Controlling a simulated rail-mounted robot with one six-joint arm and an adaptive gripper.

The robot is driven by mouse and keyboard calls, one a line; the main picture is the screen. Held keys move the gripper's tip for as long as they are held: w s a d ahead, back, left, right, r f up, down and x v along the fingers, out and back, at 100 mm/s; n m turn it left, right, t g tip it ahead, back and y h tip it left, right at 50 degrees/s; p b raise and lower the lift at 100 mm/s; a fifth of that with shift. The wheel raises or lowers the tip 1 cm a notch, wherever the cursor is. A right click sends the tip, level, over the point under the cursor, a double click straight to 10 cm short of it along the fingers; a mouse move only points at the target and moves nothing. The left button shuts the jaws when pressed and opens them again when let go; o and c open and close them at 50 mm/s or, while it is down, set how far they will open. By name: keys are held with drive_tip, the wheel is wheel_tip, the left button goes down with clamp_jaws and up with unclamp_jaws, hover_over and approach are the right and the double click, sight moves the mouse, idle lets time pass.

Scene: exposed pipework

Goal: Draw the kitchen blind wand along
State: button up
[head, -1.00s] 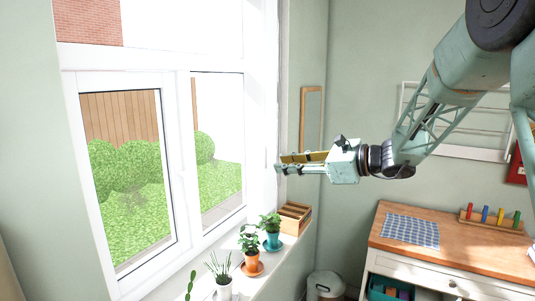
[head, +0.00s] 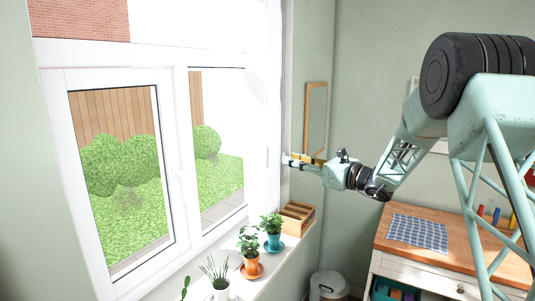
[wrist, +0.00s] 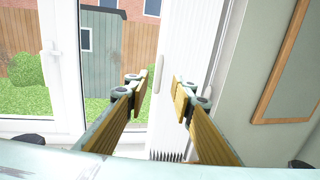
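The kitchen blind is a white pleated stack (wrist: 188,45) drawn up at the right side of the window; in the head view it is a pale strip (head: 272,60) beside the frame. A short, pale upright bar, which looks like the wand (wrist: 158,74), hangs along the stack's left edge in the wrist view. My gripper (wrist: 157,92) is open and empty, its two yellow-sided fingers spread to either side of the bar's line. The bar appears beyond the fingertips; I cannot tell how far. In the head view my gripper (head: 288,160) points left at the blind's edge.
Potted plants (head: 251,252) and a wooden crate (head: 297,217) stand on the sill (head: 262,283) below my gripper. A wood-framed panel (head: 316,120) hangs on the wall behind. A wooden-topped cabinet (head: 440,238) stands at right, beside a bin (head: 328,285).

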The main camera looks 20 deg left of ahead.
sight(267, 152)
drive_tip(key=shift+a, duration=0.2)
drive_tip(key=shift+p+x, duration=0.3)
drive_tip(key=shift+x, duration=6.4)
clamp_jaws()
